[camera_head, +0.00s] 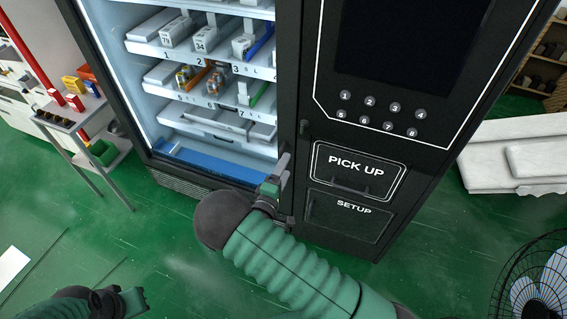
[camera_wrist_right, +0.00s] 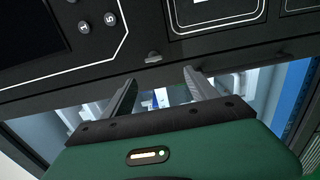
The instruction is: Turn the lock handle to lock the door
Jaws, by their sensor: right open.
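The lock handle (camera_head: 304,127) is a small grey piece on the vending machine's black front, between the glass compartment and the keypad panel. It also shows in the right wrist view (camera_wrist_right: 152,57), just beyond my fingertips. My right gripper (camera_head: 283,168) is open and empty, below the handle in the head view. In the right wrist view its two grey fingers (camera_wrist_right: 160,82) stand apart with the handle ahead of the gap, not between them.
The vending machine (camera_head: 290,60) has lit shelves with boxes on the left. The PICK UP flap (camera_head: 352,184) and SETUP panel (camera_head: 345,218) are right of my gripper. A fan (camera_head: 535,285) stands at lower right, a side table (camera_head: 75,115) at left.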

